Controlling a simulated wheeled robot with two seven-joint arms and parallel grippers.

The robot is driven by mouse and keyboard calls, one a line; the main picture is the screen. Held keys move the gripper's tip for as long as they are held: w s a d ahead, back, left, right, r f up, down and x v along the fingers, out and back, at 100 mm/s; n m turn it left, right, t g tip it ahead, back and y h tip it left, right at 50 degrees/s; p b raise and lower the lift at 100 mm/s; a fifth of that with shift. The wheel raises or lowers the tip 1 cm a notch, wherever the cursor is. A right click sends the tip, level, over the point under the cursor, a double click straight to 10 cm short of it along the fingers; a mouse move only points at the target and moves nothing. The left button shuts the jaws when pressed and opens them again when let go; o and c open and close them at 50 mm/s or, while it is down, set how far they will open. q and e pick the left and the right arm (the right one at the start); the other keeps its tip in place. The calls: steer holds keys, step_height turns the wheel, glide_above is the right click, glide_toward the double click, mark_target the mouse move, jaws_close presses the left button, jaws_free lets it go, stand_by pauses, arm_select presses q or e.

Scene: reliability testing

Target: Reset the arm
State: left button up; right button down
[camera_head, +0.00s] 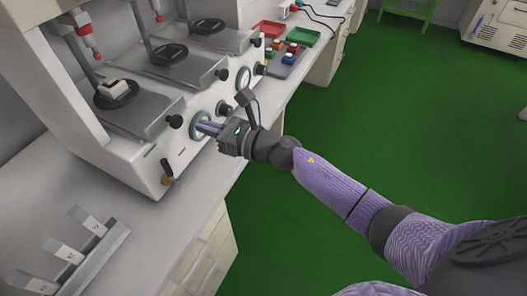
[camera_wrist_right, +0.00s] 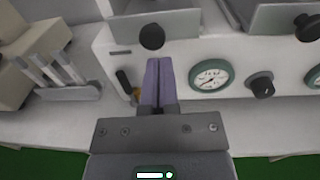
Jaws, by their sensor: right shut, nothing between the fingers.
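My right arm reaches in from the lower right of the head view. My right gripper (camera_head: 207,128) is in front of the machine's front panel, beside a round gauge that it partly covers. In the right wrist view the two purple fingers (camera_wrist_right: 158,80) lie together, shut and empty. Their tips point toward the panel below a black knob (camera_wrist_right: 152,37), left of a green-rimmed gauge (camera_wrist_right: 211,76). I cannot tell whether the tips touch the panel. My left gripper is not in view.
The grey-white testing machine (camera_head: 118,152) with several stations stands on a white bench (camera_head: 190,215). A slotted holder (camera_head: 93,262) is at the lower left. The green floor (camera_head: 400,110) on the right is open.

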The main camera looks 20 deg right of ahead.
steer(key=v, duration=1)
steer(key=s+d+f+m+h, duration=0.1)
steer(key=d+f+m+h, duration=0.2)
steer(key=f+m, duration=0.4)
steer(key=d+f+m+h, duration=0.2)
steer(key=f+m+h, duration=0.1)
steer(key=f+m, duration=0.35)
steer(key=s+d+f+m+g+h, duration=0.2)
steer(key=s+f+m+h, duration=0.1)
steer(key=s+f+m, duration=0.3)
steer(key=s+d+f+m+g+h, duration=0.15)
steer(key=s+f+m, duration=0.25)
steer(key=f+m, duration=0.45)
steer(key=s+a+f+m+g, duration=0.1)
steer(key=s+f+m+g, duration=0.2)
steer(key=s, duration=0.6)
steer(key=s+a+f+m+g+h, duration=0.1)
steer(key=s+a+f+m+g, duration=0.1)
steer(key=s+m, duration=0.4)
steer(key=s+a+f+m+g, duration=0.1)
steer(key=s+f+m+g, duration=0.3)
steer(key=s, duration=0.8)
step_height(320, 180, down, 3)
steer(key=shift+s+a+r+m+g+h, duration=0.15)
steer(key=shift+s+a+m+g+h, duration=0.05)
steer(key=shift+a+m+g+h, duration=0.2)
steer(key=shift+w+d, duration=0.1)
steer(key=shift+d, duration=0.1)
